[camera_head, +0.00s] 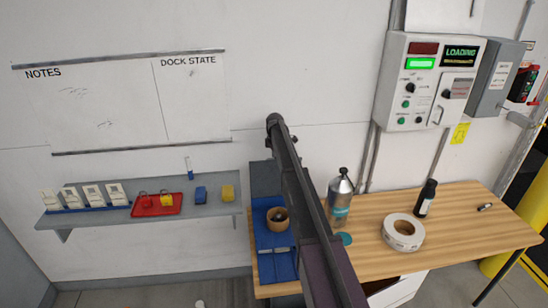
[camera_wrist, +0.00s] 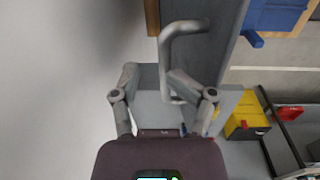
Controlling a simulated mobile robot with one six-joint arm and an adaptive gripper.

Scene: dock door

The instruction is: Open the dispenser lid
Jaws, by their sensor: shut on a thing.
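The dispenser appears to be the grey box (camera_head: 264,178) at the back left end of the wooden bench, largely hidden behind my arm in the head view. In the wrist view a grey panel (camera_wrist: 218,48), which looks like its lid, carries a bent grey bar handle (camera_wrist: 184,27). My gripper (camera_wrist: 158,82) has its fingers around the lower part of this handle and is shut on it. The exact finger contact is hard to see. The head view does not show the fingers. I cannot tell the lid's angle clearly.
A wall shelf (camera_head: 215,213) is at left, a control panel (camera_head: 425,82) above right.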

